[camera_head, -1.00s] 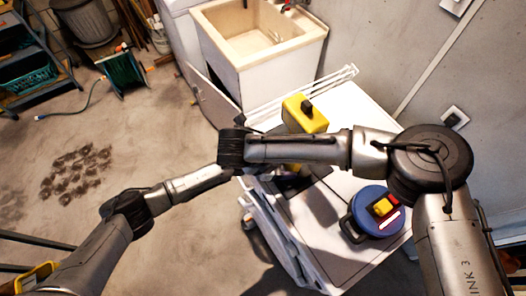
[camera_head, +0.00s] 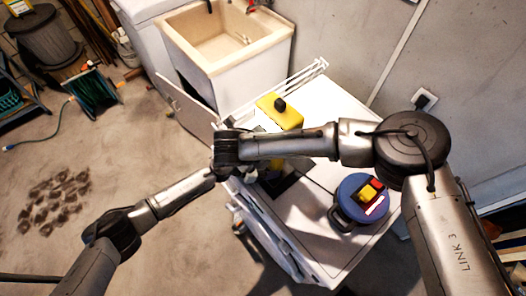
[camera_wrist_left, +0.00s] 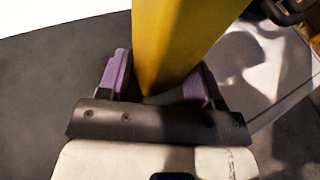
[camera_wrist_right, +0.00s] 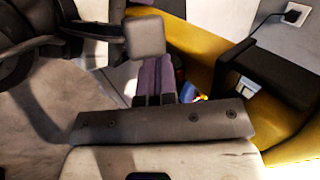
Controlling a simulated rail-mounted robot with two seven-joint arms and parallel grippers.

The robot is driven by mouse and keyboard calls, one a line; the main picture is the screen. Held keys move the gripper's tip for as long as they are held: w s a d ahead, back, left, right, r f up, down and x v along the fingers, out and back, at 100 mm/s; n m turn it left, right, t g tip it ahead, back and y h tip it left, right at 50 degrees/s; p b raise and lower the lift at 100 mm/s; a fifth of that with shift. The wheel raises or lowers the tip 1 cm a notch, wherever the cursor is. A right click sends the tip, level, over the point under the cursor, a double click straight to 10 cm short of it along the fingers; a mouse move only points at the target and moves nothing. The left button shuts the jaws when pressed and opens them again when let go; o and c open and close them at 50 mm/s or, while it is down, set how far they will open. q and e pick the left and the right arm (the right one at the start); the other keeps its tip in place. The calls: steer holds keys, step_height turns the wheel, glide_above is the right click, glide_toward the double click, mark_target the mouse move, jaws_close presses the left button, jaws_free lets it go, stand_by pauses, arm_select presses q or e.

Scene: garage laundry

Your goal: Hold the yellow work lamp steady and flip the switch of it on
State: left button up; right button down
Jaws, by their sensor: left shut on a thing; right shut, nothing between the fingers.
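The yellow work lamp (camera_head: 278,113), with a dark knob on top, stands on the white surface (camera_head: 335,107) behind my right forearm. In the left wrist view, my left gripper (camera_wrist_left: 158,78) is shut on the lamp's yellow body (camera_wrist_left: 180,35), a purple finger pad on each side. In the right wrist view, my right gripper (camera_wrist_right: 153,78) is shut and empty, beside the yellow lamp body (camera_wrist_right: 200,62). A black part (camera_wrist_right: 265,75) of the lamp shows to its right. I cannot make out the switch's position. In the head view, the arms hide much of the gripping area.
A blue round object (camera_head: 362,203) with red and yellow parts sits on the white surface at the right. A beige sink (camera_head: 225,40) stands behind. A white rack (camera_head: 308,82) lies along the back edge. A wall socket (camera_head: 424,102) has a plug. Open floor lies left.

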steer(key=shift+w+d, duration=0.1)
steer(key=shift+d, duration=0.05)
steer(key=shift+r, duration=0.8)
steer(key=s+a+f+v, duration=0.1)
steer(key=v, duration=1.2)
steer(key=shift+s+a, duration=0.2)
steer(key=shift+a, duration=0.1)
